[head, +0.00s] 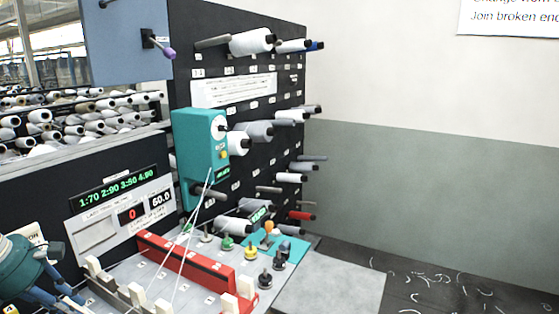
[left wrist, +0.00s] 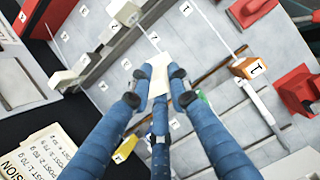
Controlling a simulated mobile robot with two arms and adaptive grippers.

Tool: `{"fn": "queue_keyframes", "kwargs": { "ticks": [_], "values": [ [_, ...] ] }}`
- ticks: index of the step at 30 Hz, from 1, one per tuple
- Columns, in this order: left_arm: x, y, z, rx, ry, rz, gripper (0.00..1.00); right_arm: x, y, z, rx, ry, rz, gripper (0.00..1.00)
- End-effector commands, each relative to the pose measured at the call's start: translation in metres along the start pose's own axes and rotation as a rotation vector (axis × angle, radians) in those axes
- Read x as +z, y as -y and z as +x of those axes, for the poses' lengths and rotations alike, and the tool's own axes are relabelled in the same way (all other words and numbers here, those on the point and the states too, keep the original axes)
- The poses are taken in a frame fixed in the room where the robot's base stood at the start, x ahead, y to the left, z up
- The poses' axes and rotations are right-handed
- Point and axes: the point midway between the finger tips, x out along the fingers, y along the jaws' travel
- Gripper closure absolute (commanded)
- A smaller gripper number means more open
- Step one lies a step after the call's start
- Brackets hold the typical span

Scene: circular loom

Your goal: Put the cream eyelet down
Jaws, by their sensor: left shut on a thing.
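The cream eyelet (left wrist: 158,76) shows in the left wrist view as a small pale block between my left fingertips. My left gripper (left wrist: 160,82) is shut on it, above a grey panel (left wrist: 207,45) with numbered labels. I cannot tell whether the eyelet touches the panel. In the head view my left gripper (head: 72,299) is at the lower left, its fingers reaching toward the panel's near edge; the eyelet cannot be made out clearly there. My right gripper is in neither view.
Cream blocks (head: 137,294) stand along the panel beside a long red bar (head: 185,262). Thin white threads (head: 190,238) run down from a teal unit (head: 201,150). Several coloured knobs (head: 250,250) stand to the right. An orange block (left wrist: 246,69) shows in the wrist view.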

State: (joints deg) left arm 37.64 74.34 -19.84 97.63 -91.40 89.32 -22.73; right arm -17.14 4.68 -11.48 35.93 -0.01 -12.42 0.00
Motion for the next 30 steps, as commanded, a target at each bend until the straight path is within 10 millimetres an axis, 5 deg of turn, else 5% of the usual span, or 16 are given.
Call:
{"fn": "queue_keyframes", "kwargs": {
  "ticks": [11, 24, 30],
  "values": [
    [0.006, 0.051, 0.011, -0.177, 0.004, 0.423, 1.00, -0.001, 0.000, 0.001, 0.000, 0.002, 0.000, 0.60],
    [0.019, 0.189, 0.038, -0.650, 0.003, 1.578, 1.00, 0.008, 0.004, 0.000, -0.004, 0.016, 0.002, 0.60],
    [0.020, 0.225, 0.045, -0.784, -0.003, 1.904, 1.00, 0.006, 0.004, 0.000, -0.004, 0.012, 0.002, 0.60]
  ]
}}
